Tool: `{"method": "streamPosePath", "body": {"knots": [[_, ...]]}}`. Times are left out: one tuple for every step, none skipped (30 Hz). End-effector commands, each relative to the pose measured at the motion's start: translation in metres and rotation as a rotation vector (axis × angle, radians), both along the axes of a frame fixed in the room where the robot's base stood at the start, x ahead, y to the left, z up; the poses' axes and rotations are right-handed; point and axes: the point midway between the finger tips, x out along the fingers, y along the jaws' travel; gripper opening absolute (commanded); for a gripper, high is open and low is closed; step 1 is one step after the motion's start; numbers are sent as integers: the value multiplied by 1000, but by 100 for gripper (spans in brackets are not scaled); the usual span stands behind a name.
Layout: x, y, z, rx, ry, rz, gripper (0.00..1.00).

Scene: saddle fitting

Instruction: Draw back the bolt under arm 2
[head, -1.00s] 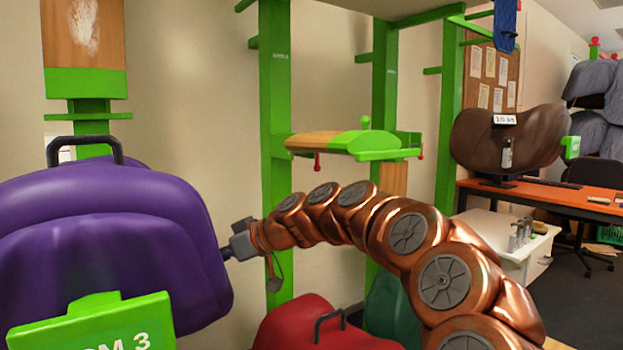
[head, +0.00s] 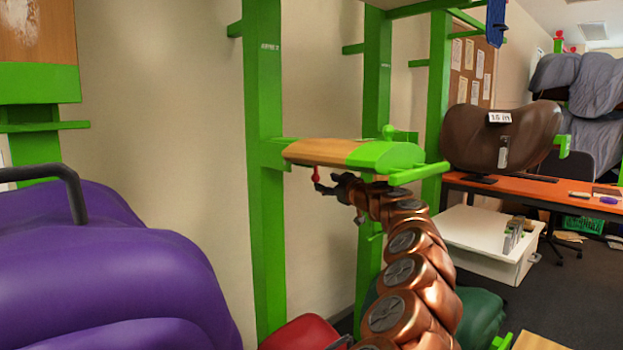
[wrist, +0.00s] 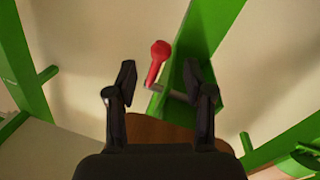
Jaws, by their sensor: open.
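A wood-and-green support arm (head: 322,152) juts from a green post (head: 263,200) in the head view; the small label on the post is hard to read. A red-knobbed bolt (head: 316,175) hangs under the arm. My gripper (head: 338,182) is just below the arm, close to the bolt's right side. In the wrist view, the red knob (wrist: 160,50) of the bolt shows between the two open black fingers of my gripper (wrist: 158,82), beyond their tips or level with them. A grey rod (wrist: 168,93) lies near its base. I see no contact with the fingers.
A large purple saddle (head: 100,265) fills the lower left. A red saddle (head: 305,333) and a dark green one (head: 480,312) sit low. A brown saddle (head: 500,142) stands by an orange desk (head: 580,200). Other green posts stand right of the arm.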

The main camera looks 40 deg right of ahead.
Motion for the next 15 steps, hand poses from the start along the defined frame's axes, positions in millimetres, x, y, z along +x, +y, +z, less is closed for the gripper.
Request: {"method": "streamPosePath", "body": {"knots": [[4,-1,-1,-1,2,-1,52],[6,-1,-1,0,1,1,52],[9,-1,-1,-1,2,2,52],[11,-1,-1,-1,2,2,52],[13,-1,-1,0,2,3,52],[17,-1,-1,0,2,5,52],[19,-1,-1,0,3,5,52],[21,-2,-1,0,4,4,52],[23,-3,-1,0,3,3,52],[25,-3,0,0,2,2,52],[27,-4,0,-1,2,2,52],[29,-4,1,-1,1,2,52],[31,-4,1,-1,1,2,52],[33,-4,1,-1,1,3,52],[36,-4,0,-1,2,2,52]]}}
